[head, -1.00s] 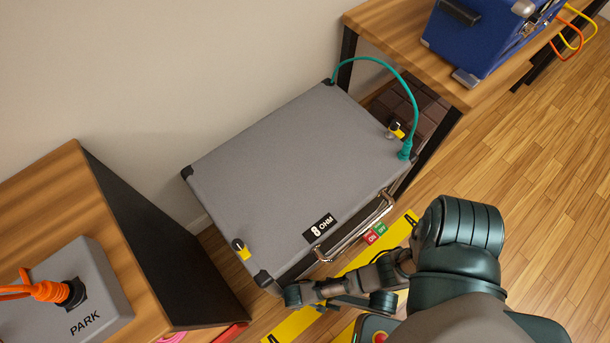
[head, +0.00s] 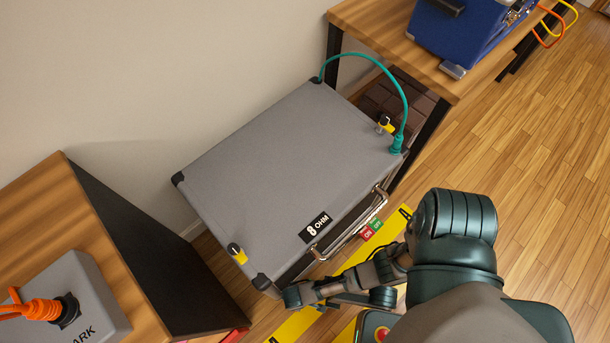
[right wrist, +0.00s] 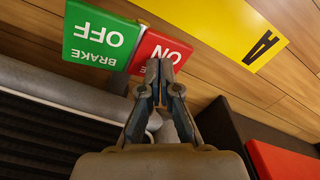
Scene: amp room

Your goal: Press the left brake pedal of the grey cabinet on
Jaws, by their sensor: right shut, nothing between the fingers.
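The grey cabinet (head: 280,165) lies low between two tables, with an "8 OHM" label and a metal handle at its front edge. A red-and-green brake pedal (head: 371,230) shows beyond the handle, at the cabinet's right. Another brake pedal, apparently the left one, fills the top left of the right wrist view, with a green "BRAKE OFF" half (right wrist: 98,42) and a red "ON" half (right wrist: 150,55). My right gripper (right wrist: 159,68) is shut and empty, its tips over the red half; contact cannot be told. In the head view, the gripper (head: 291,296) is by the cabinet's front left corner.
A yellow floor strip (head: 345,262) runs before the cabinet. A left table (head: 45,205) bears a grey box (head: 75,275) with an orange cable. A right table (head: 390,45) bears a blue case (head: 462,35). A teal cable (head: 403,90) plugs into the cabinet. Floor at right is clear.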

